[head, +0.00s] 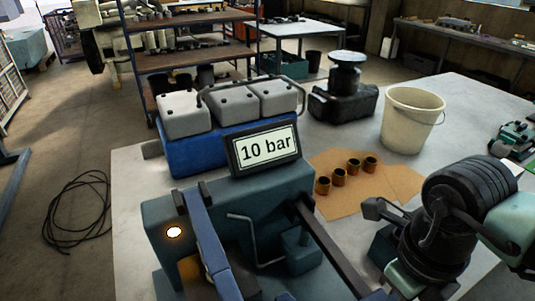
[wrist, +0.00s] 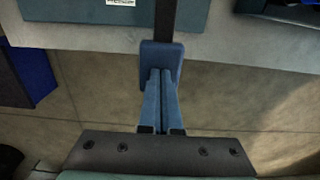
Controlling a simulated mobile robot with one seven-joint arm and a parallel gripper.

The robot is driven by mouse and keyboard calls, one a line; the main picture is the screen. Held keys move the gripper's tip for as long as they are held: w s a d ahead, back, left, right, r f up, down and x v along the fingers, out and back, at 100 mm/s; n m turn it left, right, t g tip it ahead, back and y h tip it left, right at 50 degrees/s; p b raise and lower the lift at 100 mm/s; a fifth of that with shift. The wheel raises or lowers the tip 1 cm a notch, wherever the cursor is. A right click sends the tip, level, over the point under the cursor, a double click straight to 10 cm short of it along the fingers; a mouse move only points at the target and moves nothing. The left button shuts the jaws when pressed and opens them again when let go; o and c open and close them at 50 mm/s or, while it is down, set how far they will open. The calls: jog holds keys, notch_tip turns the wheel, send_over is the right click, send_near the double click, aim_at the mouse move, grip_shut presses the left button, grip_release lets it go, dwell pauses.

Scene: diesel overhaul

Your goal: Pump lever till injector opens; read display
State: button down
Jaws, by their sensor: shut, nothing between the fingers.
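The teal test stand (head: 165,215) stands on the pale bench, and its display (head: 263,149) reads "10 bar". A dark lever bar (head: 330,248) runs from the stand down to the lower edge of the head view. In the wrist view the lever bar (wrist: 165,18) ends in a blue grip (wrist: 174,52). My gripper (wrist: 160,72) is shut with nothing between its fingers. Its fingertips overlap the grip in the picture; whether they touch it I cannot tell. The head view does not show my fingers. I cannot make out the injector or any spray.
A round orange-white light (head: 174,232) shows on the stand. Several brass-coloured cups (head: 353,166) stand on brown card (head: 395,178). A cream bucket (head: 410,120) and a blue box with grey blocks (head: 195,155) stand behind. A black cable (head: 75,205) lies on the floor.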

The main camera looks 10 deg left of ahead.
jog(key=shift+w+a+f+b, duration=0.1)
jog(key=shift+a+f+b, duration=0.05)
jog(key=shift+f+b, duration=2.25)
jog(key=shift+s+d+r+p, duration=0.15)
jog(key=shift+r+p, duration=1.25)
jog(key=shift+r, duration=0.6)
jog(key=shift+s+d+r+p, duration=0.15)
jog(key=shift+r+p, duration=1.2)
jog(key=shift+r, duration=0.6)
jog(key=shift+f, duration=0.1)
jog(key=f+b, duration=0.8)
jog(key=shift+w+a+f, duration=0.2)
jog(key=shift+f, duration=0.05)
jog(key=shift+s+d+r+p, duration=0.1)
jog(key=shift+r+p, duration=0.8)
jog(key=shift+r, duration=0.55)
jog(key=shift+s+d+r+p, duration=0.15)
jog(key=shift+r+p, duration=0.8)
jog(key=shift+r, duration=0.5)
jog(key=shift+s+d+r+p, duration=0.1)
jog(key=shift+r+p, duration=0.8)
jog(key=shift+r, duration=0.55)
jog(key=shift+a+f, duration=0.1)
